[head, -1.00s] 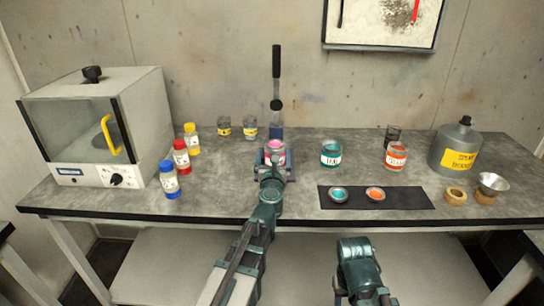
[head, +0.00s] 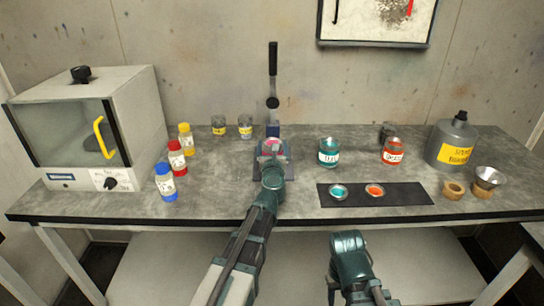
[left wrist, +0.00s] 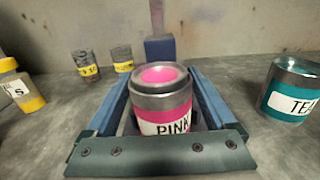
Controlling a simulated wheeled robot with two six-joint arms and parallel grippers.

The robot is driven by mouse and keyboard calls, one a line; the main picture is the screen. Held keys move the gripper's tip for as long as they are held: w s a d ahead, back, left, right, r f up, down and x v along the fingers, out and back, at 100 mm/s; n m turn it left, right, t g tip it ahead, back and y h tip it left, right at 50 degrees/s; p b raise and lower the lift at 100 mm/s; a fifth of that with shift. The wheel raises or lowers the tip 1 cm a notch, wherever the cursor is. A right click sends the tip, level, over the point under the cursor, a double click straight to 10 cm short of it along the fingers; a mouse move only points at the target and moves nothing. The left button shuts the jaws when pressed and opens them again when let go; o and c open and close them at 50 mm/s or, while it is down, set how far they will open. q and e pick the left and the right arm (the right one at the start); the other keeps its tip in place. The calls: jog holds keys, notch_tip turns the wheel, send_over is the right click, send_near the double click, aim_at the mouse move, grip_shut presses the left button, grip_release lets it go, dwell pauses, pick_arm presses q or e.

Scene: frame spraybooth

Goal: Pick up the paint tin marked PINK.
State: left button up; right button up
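The paint tin marked PINK (left wrist: 162,100) stands upright on the bench, with pink paint on top and a pink and white label; "PIN" and part of the last letter show. In the head view the tin (head: 271,147) is partly hidden by my left arm. My left gripper (left wrist: 162,95) is open, with one blue finger on each side of the tin and narrow gaps beside it. The gripper's front plate covers the tin's foot. My right arm shows at the bottom of the head view, but its gripper fingers are not visible.
A lever tool with a blue base (head: 273,130) stands just behind the tin. A teal tin (head: 328,152) and an orange tin (head: 394,151) stand to the right, behind a black mat (head: 410,197). Several bottles and a glass-fronted booth (head: 90,130) are left.

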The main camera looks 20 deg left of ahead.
pick_arm(q)
jog(key=c, duration=0.8)
jog(key=shift+o, duration=0.2)
jog(key=shift+r, duration=0.1)
notch_tip(320, 180, up, 10)
jog(key=p, duration=1)
